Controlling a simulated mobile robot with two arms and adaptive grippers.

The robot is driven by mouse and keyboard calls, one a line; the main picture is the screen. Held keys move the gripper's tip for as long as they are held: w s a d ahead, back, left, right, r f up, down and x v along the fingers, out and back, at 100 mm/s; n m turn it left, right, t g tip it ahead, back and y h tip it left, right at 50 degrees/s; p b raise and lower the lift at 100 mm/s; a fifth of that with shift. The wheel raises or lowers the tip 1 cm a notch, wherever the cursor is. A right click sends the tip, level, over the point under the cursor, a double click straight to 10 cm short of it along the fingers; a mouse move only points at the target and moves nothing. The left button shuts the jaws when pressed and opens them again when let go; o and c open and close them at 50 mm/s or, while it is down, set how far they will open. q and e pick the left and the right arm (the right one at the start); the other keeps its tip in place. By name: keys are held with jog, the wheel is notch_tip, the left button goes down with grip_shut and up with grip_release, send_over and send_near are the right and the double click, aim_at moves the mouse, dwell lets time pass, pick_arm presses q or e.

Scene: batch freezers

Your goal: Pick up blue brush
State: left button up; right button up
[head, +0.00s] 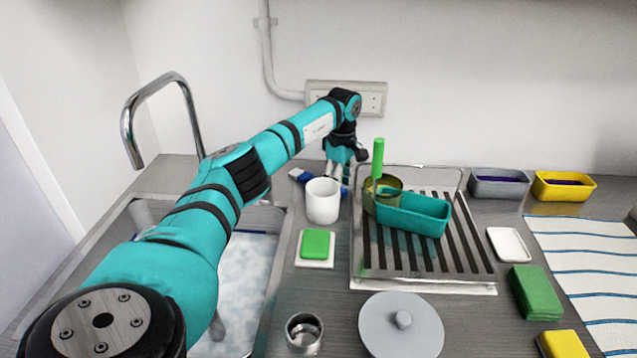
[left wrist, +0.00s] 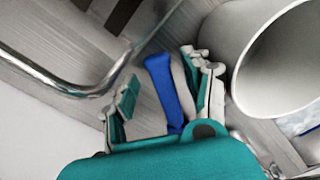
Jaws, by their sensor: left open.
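The blue brush (head: 299,175) lies on the counter behind the white cup (head: 323,201), partly hidden by the cup and my gripper. My left gripper (head: 338,176) reaches down over it, between the cup and the dish rack. In the left wrist view the blue handle (left wrist: 165,85) lies between the open fingers of my left gripper (left wrist: 166,78), closer to the right finger. The fingers are not closed on it. The brush's other end is hidden below the gripper in that view. My right gripper does not show.
The white cup's rim (left wrist: 240,85) is beside the right finger. The sink (head: 240,285) lies left, under my arm.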

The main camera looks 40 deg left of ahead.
pick_arm(q)
jog(key=shift+f, duration=0.8)
jog(key=shift+d, duration=0.1)
jog(key=shift+c, duration=0.4)
grip_shut()
jog(key=shift+r, duration=0.1)
